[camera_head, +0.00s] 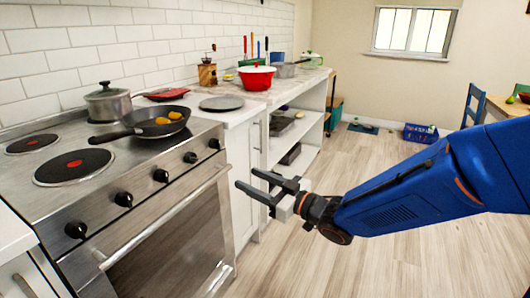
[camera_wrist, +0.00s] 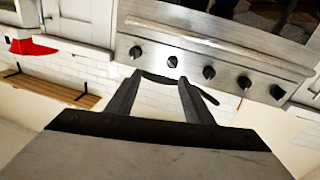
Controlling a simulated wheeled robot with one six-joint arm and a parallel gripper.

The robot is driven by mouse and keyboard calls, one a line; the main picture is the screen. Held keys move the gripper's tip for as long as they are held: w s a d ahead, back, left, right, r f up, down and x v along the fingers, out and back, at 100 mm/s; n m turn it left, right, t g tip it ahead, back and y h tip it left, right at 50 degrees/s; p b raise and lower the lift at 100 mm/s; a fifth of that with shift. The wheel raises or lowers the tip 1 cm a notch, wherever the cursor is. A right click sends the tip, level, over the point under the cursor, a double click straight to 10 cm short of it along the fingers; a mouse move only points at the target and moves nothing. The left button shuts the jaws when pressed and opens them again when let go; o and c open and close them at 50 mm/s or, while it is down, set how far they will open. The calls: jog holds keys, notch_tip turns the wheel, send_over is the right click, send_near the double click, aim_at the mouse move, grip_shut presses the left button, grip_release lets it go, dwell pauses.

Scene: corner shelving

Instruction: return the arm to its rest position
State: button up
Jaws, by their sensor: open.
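My gripper (camera_head: 247,179) is open and empty in the head view. It hangs in the air in front of the counter cabinets, right of the oven front, with its fingers pointing left. My blue arm reaches in from the right edge. In the wrist view my gripper (camera_wrist: 159,79) shows its two dark fingers apart, with nothing held between them. The stove front with its knobs (camera_wrist: 208,72) lies beyond the fingers, in a picture that looks upside down.
The stove (camera_head: 150,240) carries a black pan (camera_head: 150,122) with yellow-orange items and a steel pot (camera_head: 108,103). A red pot (camera_head: 257,78) stands on the counter. A blue chair (camera_head: 473,105) and table (camera_head: 508,106) are at the right. The wooden floor (camera_head: 350,165) is mostly free.

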jog(key=w+d+f+m+t+h, duration=0.2)
jog(key=d+m+h, duration=0.8)
jog(key=d, duration=1.6)
jog(key=s+d+f+m+g+h, duration=0.1)
jog(key=s+d+f+g+h, duration=0.2)
jog(key=s+d+h, duration=0.55)
jog(key=s+d+f+m+g+y, duration=0.1)
jog(key=s+g, duration=0.1)
jog(key=s, duration=0.6)
jog(key=s+d+f+g+y, duration=0.1)
jog(key=s+d, duration=0.1)
jog(key=s, duration=0.7)
jog(key=shift+s+d+f+m+g, duration=0.15)
jog(key=shift+m+g, duration=0.25)
